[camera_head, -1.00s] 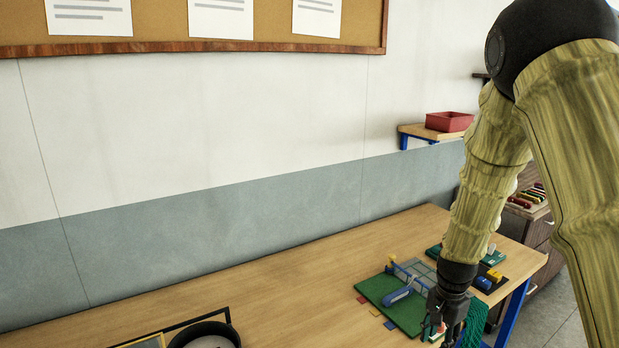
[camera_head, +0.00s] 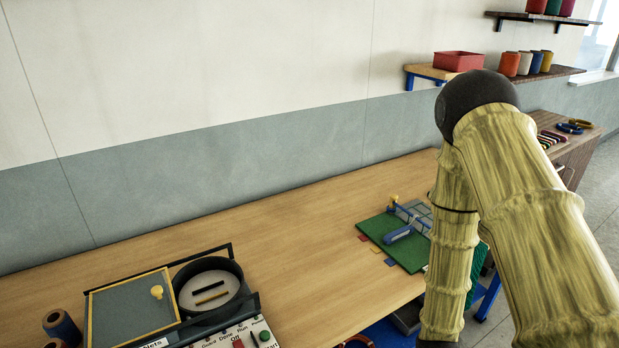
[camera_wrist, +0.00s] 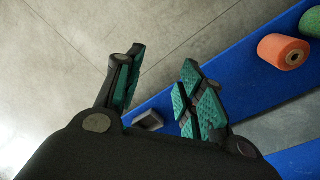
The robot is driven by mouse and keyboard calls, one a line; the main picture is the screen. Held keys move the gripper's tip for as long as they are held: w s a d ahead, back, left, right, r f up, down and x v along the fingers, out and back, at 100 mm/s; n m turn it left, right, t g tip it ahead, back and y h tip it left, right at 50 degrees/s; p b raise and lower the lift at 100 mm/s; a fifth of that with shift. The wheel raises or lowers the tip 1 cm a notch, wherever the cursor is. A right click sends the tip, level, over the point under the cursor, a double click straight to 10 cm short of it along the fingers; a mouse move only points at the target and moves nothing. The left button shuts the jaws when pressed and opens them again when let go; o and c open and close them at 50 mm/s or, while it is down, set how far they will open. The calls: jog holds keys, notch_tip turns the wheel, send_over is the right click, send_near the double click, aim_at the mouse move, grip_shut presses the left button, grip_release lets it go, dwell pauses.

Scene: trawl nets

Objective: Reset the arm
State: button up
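My arm, in a yellow-green sleeve with a dark elbow, fills the right of the head view. Its lower end runs off the bottom edge, so my gripper does not show there.
The wooden table (camera_head: 300,240) carries a green board (camera_head: 393,238) with a blue handle and a control box (camera_head: 240,335) with a round bowl (camera_head: 211,287). In the wrist view an orange spool (camera_wrist: 283,51) lies on the blue surface (camera_wrist: 240,75).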

jog(key=s+a+f+n+b, duration=0.1)
jog(key=s+f, duration=0.3)
jog(key=s, duration=0.4)
jog(key=s+a+f+n+y+b, duration=0.1)
jog(key=s+a+f+n, duration=0.2)
jog(key=s, duration=0.5)
jog(key=shift+s+a+f+n, duration=0.35)
jog(key=shift+a+f, duration=0.25)
jog(key=shift+f, duration=0.2)
